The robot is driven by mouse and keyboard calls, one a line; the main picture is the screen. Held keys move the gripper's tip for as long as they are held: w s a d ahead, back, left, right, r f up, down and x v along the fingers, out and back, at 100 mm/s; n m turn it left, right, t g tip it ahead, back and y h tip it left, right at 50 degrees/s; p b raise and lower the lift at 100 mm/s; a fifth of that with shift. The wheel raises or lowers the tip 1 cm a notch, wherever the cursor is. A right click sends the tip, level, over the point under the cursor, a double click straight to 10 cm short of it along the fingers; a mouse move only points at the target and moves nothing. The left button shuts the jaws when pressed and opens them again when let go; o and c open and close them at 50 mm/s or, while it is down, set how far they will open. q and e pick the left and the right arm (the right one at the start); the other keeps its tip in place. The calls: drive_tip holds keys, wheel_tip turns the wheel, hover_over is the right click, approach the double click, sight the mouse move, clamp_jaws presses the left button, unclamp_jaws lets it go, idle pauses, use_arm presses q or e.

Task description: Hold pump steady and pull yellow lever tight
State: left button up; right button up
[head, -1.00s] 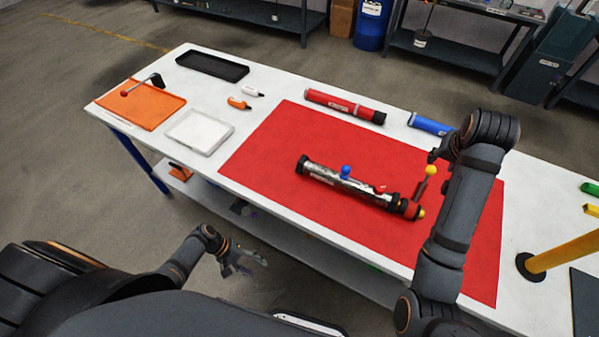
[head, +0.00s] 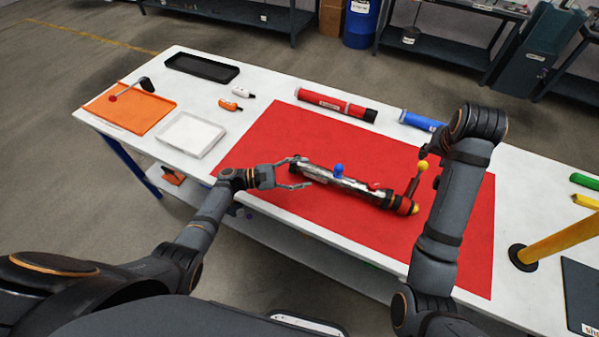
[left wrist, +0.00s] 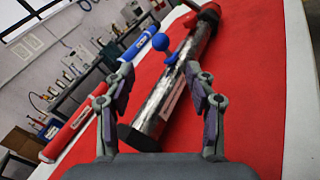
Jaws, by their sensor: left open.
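The pump (head: 322,179) is a silver cylinder with dark ends, lying on the red mat (head: 262,150). It has a blue knob (head: 338,170) on top and a small red part near its right end. A dark lever with a yellow ball (head: 423,165) stands up at that right end. My left gripper (head: 303,172) is open at the pump's left end. In the left wrist view the pump's dark end (left wrist: 140,136) lies between the open fingers (left wrist: 160,72), with no clear grip. My right gripper (head: 428,152) is by the yellow ball; its fingers are mostly hidden.
A red tube (head: 335,103) and a blue tube (head: 420,121) lie behind the pump. An orange tray (head: 150,115), a white tray (head: 190,135) and a black tray (head: 200,68) are at the left. A yellow post (head: 560,245) stands at the right. The mat's front is clear.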

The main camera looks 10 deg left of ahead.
sight(332, 176)
use_arm(q)
drive_tip(key=x, duration=1)
drive_tip(key=shift+d, duration=0.1)
drive_tip(key=shift+c, duration=0.2)
clamp_jaws()
